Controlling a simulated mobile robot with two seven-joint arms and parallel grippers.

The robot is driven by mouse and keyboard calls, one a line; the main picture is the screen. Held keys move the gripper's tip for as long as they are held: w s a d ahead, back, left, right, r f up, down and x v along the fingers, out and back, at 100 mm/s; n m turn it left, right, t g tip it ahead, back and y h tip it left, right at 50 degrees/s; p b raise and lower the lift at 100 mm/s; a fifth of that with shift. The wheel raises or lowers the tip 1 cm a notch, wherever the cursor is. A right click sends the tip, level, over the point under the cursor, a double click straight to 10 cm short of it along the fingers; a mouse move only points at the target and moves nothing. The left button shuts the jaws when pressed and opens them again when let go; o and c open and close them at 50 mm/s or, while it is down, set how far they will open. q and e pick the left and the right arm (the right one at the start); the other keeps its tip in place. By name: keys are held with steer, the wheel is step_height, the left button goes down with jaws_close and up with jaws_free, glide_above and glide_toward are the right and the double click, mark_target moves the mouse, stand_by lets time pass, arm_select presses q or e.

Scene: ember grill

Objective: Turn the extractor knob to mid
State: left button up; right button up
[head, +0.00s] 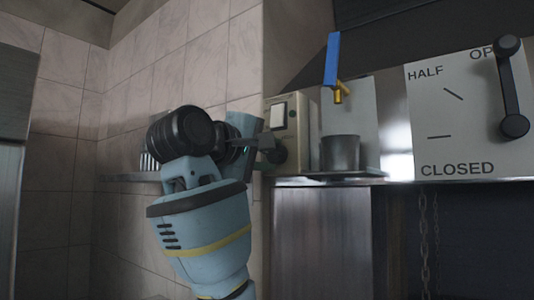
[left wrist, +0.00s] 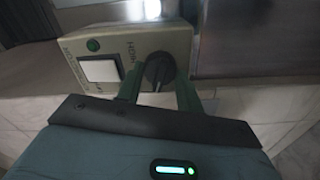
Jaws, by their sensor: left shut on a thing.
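The extractor control box (head: 298,118) is a beige box on the wall, right of my left arm in the head view. It also shows in the left wrist view (left wrist: 115,42), with a white switch (left wrist: 100,70), a green lamp (left wrist: 93,45) and lettering. The round dark extractor knob (left wrist: 158,70) is on its face. My left gripper (left wrist: 160,88) has one finger on each side of the knob and is shut on it. In the head view the left gripper (head: 264,147) reaches the box from the left. The knob's exact setting is hard to read. My right gripper is out of view.
A metal cup (head: 341,152) stands on a steel shelf (head: 350,179), below a brass tap with a blue lever (head: 332,60). Farther right, a white panel (head: 450,130) marked HALF and CLOSED carries a black handle (head: 511,90). Chains hang below it.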

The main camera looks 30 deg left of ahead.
arm_select(q)
steer(key=m, duration=0.4)
steer(key=shift+m, duration=2.2)
steer(key=o, duration=1)
steer(key=shift+s+a, duration=0.15)
steer(key=shift+s, duration=1.8)
steer(key=shift+s+a, duration=0.15)
steer(key=shift+s, duration=1.8)
